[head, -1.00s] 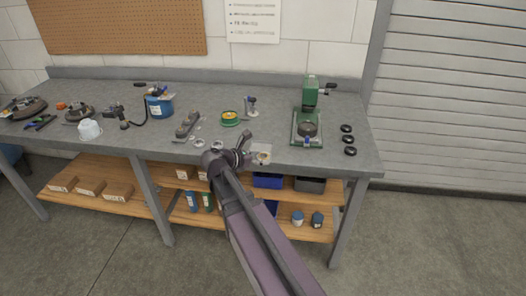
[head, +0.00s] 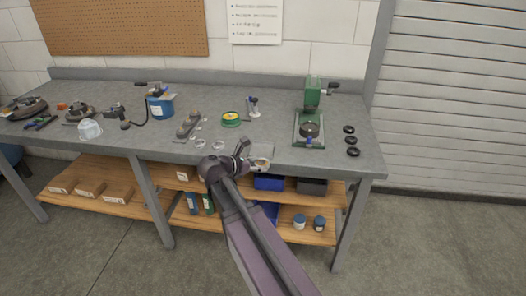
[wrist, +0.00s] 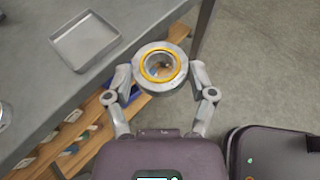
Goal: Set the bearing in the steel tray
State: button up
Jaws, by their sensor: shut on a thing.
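The bearing (wrist: 162,83) is a grey ring with a yellow-orange inner band. In the wrist view it sits between the two fingers of my gripper (wrist: 162,85), which is shut on it. The steel tray (wrist: 85,42) is a shallow, square grey tray, lying empty on the bench to the upper left of the bearing. The bearing is apart from the tray and shows over the bench's front edge. In the head view my gripper (head: 244,158) is at the bench's front edge, and the bearing is too small there to tell clearly.
The grey workbench (head: 350,163) carries a green press (head: 312,95), black rings (head: 351,140), a green-and-yellow spool (head: 231,119) and loose metal rings (head: 217,145) near the gripper. A wooden shelf (head: 150,207) with boxes and bins runs below. Open floor lies in front.

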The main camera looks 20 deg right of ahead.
jog(key=b, duration=0.1)
send_over(259, 152)
jog(key=s, duration=0.1)
jog(key=shift+s+a+f, duration=0.2)
jog(key=shift+a+f, duration=0.1)
jog(key=shift+f, duration=0.4)
jog(key=shift+w, duration=0.1)
jog(key=shift+w+d, duration=0.15)
jog(key=shift+w, duration=0.1)
jog(key=shift+w+d+f+b, duration=0.15)
jog(key=shift+w+f+b, duration=0.1)
jog(key=shift+f+b, duration=1.6)
jog(key=shift+b, duration=0.15)
jog(key=shift+f, duration=0.15)
jog(key=o, duration=1.2)
jog(key=shift+r, duration=0.2)
